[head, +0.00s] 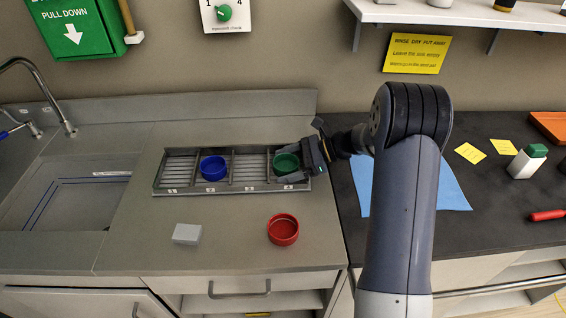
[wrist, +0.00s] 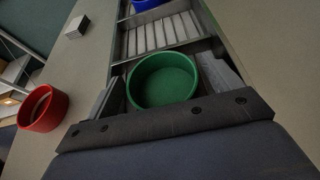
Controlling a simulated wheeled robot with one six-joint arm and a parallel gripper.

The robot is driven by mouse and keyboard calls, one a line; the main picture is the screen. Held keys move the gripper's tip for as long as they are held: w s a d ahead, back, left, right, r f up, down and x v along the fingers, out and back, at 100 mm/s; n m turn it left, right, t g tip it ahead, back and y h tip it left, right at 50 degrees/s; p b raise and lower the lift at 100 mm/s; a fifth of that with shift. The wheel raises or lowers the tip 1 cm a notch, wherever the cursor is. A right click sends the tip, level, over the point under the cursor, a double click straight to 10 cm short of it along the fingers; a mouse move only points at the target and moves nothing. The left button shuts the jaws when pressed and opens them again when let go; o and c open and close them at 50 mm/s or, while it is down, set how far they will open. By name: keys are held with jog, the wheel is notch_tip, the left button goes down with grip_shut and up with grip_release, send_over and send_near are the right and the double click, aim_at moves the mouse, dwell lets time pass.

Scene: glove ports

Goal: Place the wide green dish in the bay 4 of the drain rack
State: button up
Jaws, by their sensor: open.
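The wide green dish (head: 287,163) sits upright in the right-end bay of the drain rack (head: 233,189), the bay beside the label that appears to read 4. In the wrist view the green dish (wrist: 163,80) lies between the two fingers of my gripper (wrist: 160,88). My gripper (head: 309,160) is open around the dish at the rack's right end. A gap to the fingers is hard to judge. The dish's underside is hidden.
A blue dish (head: 213,168) sits in a bay further left. A red dish (head: 283,230) and a grey block (head: 187,234) stand on the counter in front of the rack. The sink (head: 75,205) is at left. A blue cloth (head: 450,190) lies behind my arm.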

jog(key=v, duration=1)
jog(key=shift+d+r+b, duration=0.15)
jog(key=shift+r+b, duration=0.05)
jog(key=shift+b, duration=0.2)
jog(key=shift+d+r, duration=0.25)
jog(key=shift+d, duration=0.15)
jog(key=shift+c, duration=0.5)
